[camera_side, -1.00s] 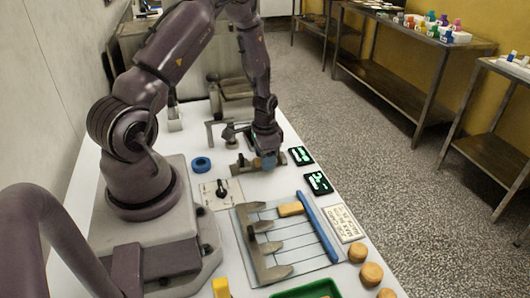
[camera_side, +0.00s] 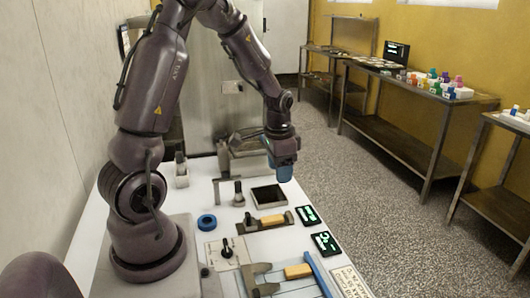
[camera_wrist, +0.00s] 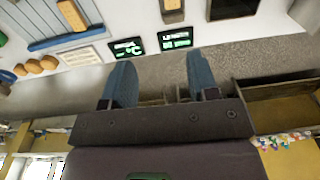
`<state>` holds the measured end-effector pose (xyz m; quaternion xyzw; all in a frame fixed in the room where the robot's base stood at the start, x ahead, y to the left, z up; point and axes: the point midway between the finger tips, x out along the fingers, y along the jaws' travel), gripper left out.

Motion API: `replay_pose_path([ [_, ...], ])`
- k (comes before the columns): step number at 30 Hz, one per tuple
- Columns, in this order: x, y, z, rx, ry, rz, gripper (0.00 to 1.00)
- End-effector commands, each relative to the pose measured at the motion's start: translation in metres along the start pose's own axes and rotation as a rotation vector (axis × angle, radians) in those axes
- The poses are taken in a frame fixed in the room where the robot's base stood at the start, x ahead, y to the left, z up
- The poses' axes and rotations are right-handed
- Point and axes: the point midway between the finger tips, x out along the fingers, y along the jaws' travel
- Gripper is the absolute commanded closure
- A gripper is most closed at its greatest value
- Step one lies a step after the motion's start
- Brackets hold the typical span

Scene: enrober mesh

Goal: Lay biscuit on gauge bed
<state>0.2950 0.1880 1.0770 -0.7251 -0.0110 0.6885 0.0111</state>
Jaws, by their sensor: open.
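A tan oblong biscuit (camera_side: 272,220) lies on a grey metal fixture beside the two lit displays; this fixture looks like the gauge bed (camera_side: 250,226). The biscuit also shows at the top edge of the wrist view (camera_wrist: 172,5). My gripper (camera_side: 285,172) hangs in the air above and behind the fixture, clear of it. In the wrist view its two blue fingers (camera_wrist: 161,78) are spread apart with nothing between them. A second tan biscuit (camera_side: 298,271) lies on the slatted board by the blue bar (camera_side: 318,277).
Two black displays with green figures (camera_side: 326,243) stand right of the fixture. A blue ring (camera_side: 207,221), a lever plate (camera_side: 226,253) and a dark open square box (camera_side: 268,195) are nearby. Several round biscuits (camera_wrist: 32,66) lie near the board's end in the wrist view.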

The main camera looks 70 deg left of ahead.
Motion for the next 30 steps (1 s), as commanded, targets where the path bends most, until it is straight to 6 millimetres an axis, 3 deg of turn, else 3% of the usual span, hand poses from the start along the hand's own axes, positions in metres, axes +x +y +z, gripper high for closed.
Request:
replay_pose_path([
  [1,-0.025,0.016,-0.005,0.01,0.038,-0.018,0.46],
  [5,-0.081,0.061,-0.004,0.011,0.126,-0.042,0.46],
  [9,-0.13,0.107,0.014,0.009,0.227,-0.045,0.46],
  [12,-0.157,0.137,0.035,0.007,0.298,-0.032,0.46],
  [16,-0.177,0.163,0.062,0.002,0.374,-0.006,0.46],
  [21,-0.188,0.179,0.085,-0.004,0.428,0.024,0.46],
  [30,-0.189,0.182,0.09,-0.008,0.439,0.031,0.46],
])
